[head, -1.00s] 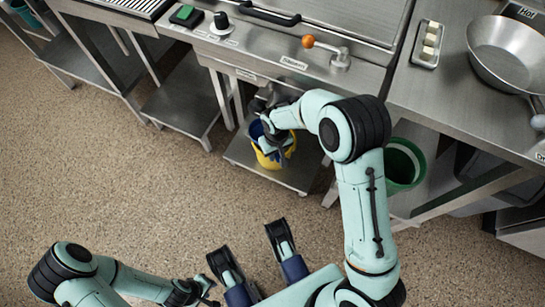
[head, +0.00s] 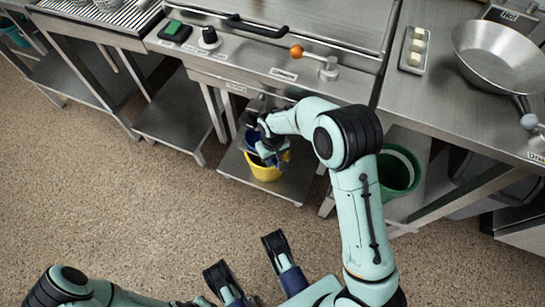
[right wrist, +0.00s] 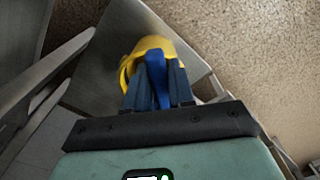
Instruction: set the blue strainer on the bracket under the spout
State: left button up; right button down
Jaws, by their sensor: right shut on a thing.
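The blue strainer (head: 251,139) is above the yellow bucket (head: 265,172), under the front edge of the counter. My right gripper (head: 271,152) reaches down there, shut on the strainer. In the right wrist view the strainer's blue handle (right wrist: 158,82) stands between the fingers, with the yellow bucket (right wrist: 151,47) just beyond. The metal spout (head: 258,106) comes from the counter front, close to the strainer and partly behind my arm. I cannot make out the bracket. My left gripper (head: 243,254) is open and empty at the bottom of the head view, far from the strainer.
The yellow bucket stands on a low metal shelf (head: 286,184). A green bucket (head: 397,172) is right of my right forearm. Above are an orange-knobbed lever (head: 297,51) and a black handle (head: 257,27). A pan (head: 497,55) sits on the right counter. The floor at left is clear.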

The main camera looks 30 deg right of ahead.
jog(key=shift+f, duration=0.55)
dwell(0.4)
jog(key=c, duration=0.9)
grip_release()
